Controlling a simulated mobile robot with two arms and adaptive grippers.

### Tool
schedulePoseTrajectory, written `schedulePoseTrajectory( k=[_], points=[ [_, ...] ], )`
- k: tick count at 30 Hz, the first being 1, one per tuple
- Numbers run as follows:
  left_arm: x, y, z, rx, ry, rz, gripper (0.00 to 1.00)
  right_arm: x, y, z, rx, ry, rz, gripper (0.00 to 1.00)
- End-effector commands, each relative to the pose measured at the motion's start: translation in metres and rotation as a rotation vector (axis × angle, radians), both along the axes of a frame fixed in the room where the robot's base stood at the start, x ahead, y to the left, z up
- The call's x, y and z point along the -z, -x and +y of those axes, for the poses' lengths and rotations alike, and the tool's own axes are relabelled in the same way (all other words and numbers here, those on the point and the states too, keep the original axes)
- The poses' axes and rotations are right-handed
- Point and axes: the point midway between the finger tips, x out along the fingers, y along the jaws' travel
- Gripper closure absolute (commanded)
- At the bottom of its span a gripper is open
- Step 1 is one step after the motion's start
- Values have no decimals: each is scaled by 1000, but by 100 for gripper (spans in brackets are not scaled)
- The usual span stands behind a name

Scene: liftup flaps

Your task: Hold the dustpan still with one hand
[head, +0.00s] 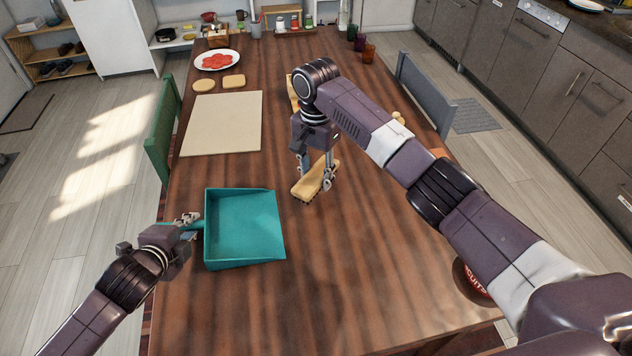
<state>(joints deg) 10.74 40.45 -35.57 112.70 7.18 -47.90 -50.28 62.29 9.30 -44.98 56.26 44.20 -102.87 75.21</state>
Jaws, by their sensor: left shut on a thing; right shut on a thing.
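The teal dustpan (243,228) lies on the wooden table (345,285), left of its middle. Its handle points left. My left gripper (192,226) is shut on the dustpan's handle, and its fingers partly hide the handle. My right gripper (328,178) points down, right of and a little beyond the dustpan. It is shut on a tan wooden brush (312,184), with dark bristles at its lower edge. The brush is apart from the dustpan. I cannot tell whether its bristles touch the table.
A beige mat (222,124) lies beyond the dustpan. Further back are wooden coasters (234,82) and a white plate with red slices (216,61). Coloured cups (369,52) stand at the far right. A round dark red item (470,281) is partly hidden under my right arm. The front table is clear.

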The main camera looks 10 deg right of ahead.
Motion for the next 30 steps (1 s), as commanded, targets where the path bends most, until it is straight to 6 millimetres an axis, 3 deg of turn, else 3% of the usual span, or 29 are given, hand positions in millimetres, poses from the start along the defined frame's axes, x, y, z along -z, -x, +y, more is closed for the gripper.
schedulePoseTrajectory(
  k=[9,24,25,30],
  points=[
    [0,0,0,0,0,0,100,-25,-1,0,0,-1,-2,86],
    [0,0,0,0,0,1,100,-27,0,0,0,0,-1,86],
    [0,0,0,0,0,1,83,-27,0,0,0,0,-1,86],
    [0,0,0,0,0,1,65,-27,0,0,0,0,-1,86]
  ],
)
